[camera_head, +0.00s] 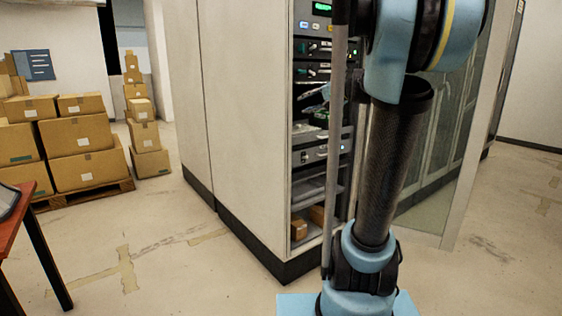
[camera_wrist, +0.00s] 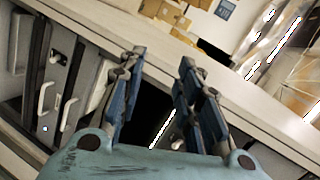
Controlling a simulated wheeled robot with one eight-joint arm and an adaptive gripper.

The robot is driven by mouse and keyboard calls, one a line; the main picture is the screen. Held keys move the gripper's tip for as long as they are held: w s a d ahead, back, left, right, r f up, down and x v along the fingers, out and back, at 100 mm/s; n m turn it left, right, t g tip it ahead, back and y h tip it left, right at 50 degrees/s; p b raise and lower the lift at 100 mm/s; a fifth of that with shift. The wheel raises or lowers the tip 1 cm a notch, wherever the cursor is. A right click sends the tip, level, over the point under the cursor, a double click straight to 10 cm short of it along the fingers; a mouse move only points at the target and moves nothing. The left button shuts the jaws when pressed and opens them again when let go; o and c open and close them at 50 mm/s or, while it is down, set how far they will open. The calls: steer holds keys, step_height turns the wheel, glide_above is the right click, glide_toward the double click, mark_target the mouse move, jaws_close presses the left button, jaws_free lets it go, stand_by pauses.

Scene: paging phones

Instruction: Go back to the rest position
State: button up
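My gripper (camera_wrist: 160,68) shows in the wrist view with its two blue-and-dark fingers spread apart. Nothing is between the fingertips. Behind it the wrist view shows a tilted view of the cabinet with pale handles (camera_wrist: 68,115) at the left. In the head view my arm stands on the right, in front of the open rack cabinet (camera_head: 245,130). The gripper itself is not visible in the head view.
Cardboard boxes (camera_head: 82,135) are stacked on a pallet at the left. A red-topped table (camera_head: 20,205) is at the left edge. A glass cabinet door (camera_head: 435,185) stands open behind my arm. The floor (camera_head: 150,265) between table and cabinet is clear.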

steer(key=s+a+f+n+g+h, duration=0.25)
steer(key=s+f+n+g, duration=0.2)
steer(key=s+f, duration=1.3)
steer(key=s+d+f+n+g+h, duration=0.1)
steer(key=s+d+f+h, duration=0.2)
steer(key=s+d+f, duration=0.2)
steer(key=s+d+f+n+g+h, duration=0.1)
steer(key=s+d+f+h, duration=0.3)
steer(key=s+f, duration=0.7)
steer(key=shift+s+d+f+g, duration=0.2)
steer(key=shift+s+d+g, duration=0.4)
steer(key=shift+s+g, duration=0.2)
steer(key=shift+n, duration=0.25)
steer(key=shift+w+f, duration=0.2)
steer(key=shift+w, duration=0.2)
